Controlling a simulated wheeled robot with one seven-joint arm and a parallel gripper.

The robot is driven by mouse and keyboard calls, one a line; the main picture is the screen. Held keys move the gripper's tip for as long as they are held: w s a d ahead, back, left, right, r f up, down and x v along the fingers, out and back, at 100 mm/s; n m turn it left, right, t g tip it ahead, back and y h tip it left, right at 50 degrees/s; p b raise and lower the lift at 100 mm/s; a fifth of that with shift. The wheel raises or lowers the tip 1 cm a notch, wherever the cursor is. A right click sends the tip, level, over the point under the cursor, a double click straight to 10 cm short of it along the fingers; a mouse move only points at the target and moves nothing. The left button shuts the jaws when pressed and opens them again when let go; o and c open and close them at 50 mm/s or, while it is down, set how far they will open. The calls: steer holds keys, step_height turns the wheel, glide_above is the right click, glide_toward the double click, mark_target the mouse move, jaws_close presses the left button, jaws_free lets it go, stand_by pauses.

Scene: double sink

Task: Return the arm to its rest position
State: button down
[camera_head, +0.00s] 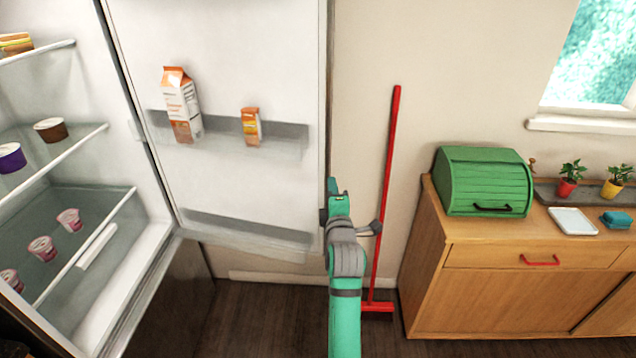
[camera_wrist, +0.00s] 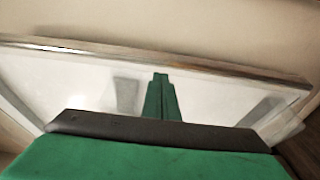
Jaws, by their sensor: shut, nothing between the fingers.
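My gripper (camera_head: 338,188) is at the end of my green and grey arm, raised in the lower middle of the head view. It is close to the free edge of the open fridge door (camera_head: 230,60); I cannot tell whether it touches it. In the wrist view the green fingers of my gripper (camera_wrist: 161,78) are together with nothing between them. The white fridge door (camera_wrist: 80,80) fills the middle of the wrist view, with its edge running across the top.
The fridge interior holds several cups on shelves. A carton (camera_head: 182,105) and a small orange box (camera_head: 251,127) stand in the door shelf. A red broom (camera_head: 388,170) leans on the wall right of my arm. A wooden cabinet (camera_head: 500,290) bears a green bread box (camera_head: 485,182).

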steer(key=s+f+m+g+h, duration=0.1)
steer(key=s+f+m, duration=0.5)
steer(key=s+f, duration=0.7)
steer(key=s+f+m+h, duration=0.1)
steer(key=s+f+m, duration=0.4)
steer(key=s+f, duration=0.8)
steer(key=s+r+m, duration=0.1)
steer(key=s+m, duration=0.2)
steer(key=s, duration=0.8)
steer(key=s+d+r+m+g, duration=0.1)
steer(key=s+r+m, duration=0.1)
steer(key=s, duration=0.9)
steer(key=s+d+r+m, duration=0.1)
steer(key=s+m, duration=0.2)
steer(key=s, duration=0.9)
steer(key=shift+d+r+m+h, duration=0.25)
steer(key=shift+r+m+h, duration=0.15)
